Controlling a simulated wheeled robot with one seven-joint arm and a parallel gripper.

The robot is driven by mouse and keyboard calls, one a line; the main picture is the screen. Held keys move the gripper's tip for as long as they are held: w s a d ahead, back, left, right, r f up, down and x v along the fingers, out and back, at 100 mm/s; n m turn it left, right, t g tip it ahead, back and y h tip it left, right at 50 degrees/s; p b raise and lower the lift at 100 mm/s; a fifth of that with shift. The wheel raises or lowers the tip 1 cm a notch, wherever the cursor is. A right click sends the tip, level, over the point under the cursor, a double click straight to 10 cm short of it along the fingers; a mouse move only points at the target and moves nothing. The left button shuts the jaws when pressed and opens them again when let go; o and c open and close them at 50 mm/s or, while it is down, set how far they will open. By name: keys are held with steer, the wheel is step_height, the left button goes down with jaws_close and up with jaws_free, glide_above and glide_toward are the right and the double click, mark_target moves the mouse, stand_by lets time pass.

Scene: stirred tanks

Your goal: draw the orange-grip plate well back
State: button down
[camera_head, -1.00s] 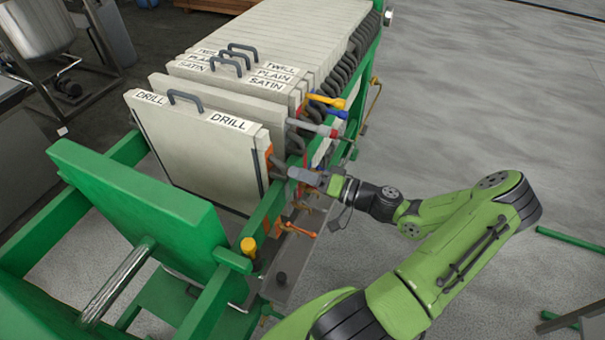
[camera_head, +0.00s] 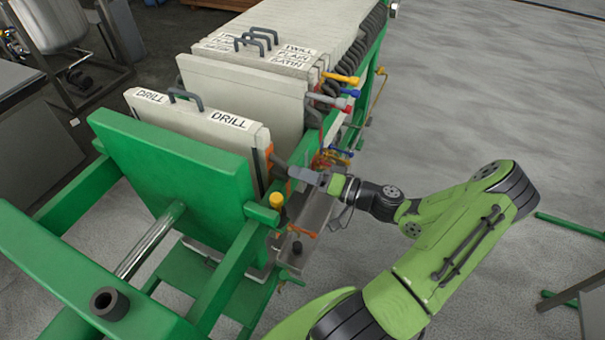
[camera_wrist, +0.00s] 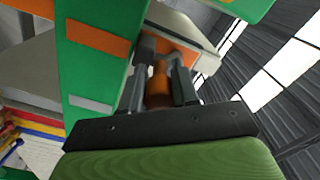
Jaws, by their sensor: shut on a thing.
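The DRILL plate (camera_head: 205,128) is a pale slab with a dark top handle and an orange part at its right edge (camera_head: 269,160). It stands upright, close to the big green end plate (camera_head: 175,170), with a gap behind it to the rest of the stack. My gripper (camera_head: 288,171) is at its right side, by the side rail. In the wrist view my gripper (camera_wrist: 160,90) is shut on the orange grip (camera_wrist: 158,86). The far side of the plate is hidden.
An unlabelled pale plate (camera_head: 240,90) stands behind, before the packed stack with TWILL, PLAIN and SATIN labels (camera_head: 290,58). Coloured valve levers (camera_head: 341,79) stick out along the right side. A green side rail (camera_head: 240,262) runs beside.

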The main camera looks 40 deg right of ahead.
steer(key=shift+a, duration=0.1)
steer(key=c, duration=0.8)
jaws_free()
steer(key=shift+c, duration=0.2)
steer(key=p+v, duration=0.1)
steer(key=v, duration=1.5)
steer(key=shift+w, duration=0.2)
